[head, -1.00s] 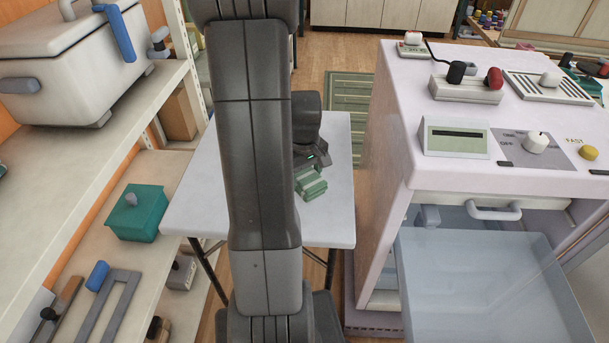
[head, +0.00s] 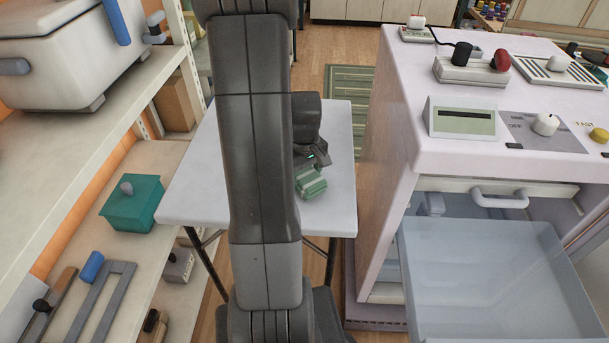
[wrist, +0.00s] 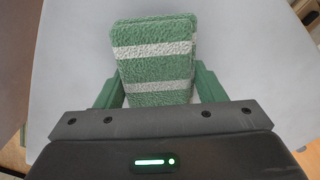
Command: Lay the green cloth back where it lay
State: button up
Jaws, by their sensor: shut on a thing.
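The green cloth (head: 311,183) is a thick folded pad with pale stripes. In the wrist view the cloth (wrist: 155,62) sits between the two green fingers of my gripper (wrist: 157,88), and its far end sticks out beyond them. My gripper (head: 314,166) is shut on the cloth over the white table (head: 335,205). I cannot tell whether the cloth's underside touches the tabletop. My arm hides the left side of the cloth and the middle of the table in the head view.
A shelf unit (head: 60,178) with a teal box (head: 130,208) stands at the left. At the right is a pale cabinet (head: 385,170) with an open, clear drawer (head: 485,270). The visible tabletop around the cloth is bare. A striped green rug (head: 350,85) lies behind.

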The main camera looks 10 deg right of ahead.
jog(key=shift+f+b, duration=0.35)
jog(key=shift+f, duration=0.15)
jog(key=o, duration=1)
jog(key=shift+o, duration=0.2)
jog(key=shift+r, duration=0.1)
notch_tip(320, 180, up, 14)
jog(key=p, duration=0.2)
jog(key=shift+f, duration=0.2)
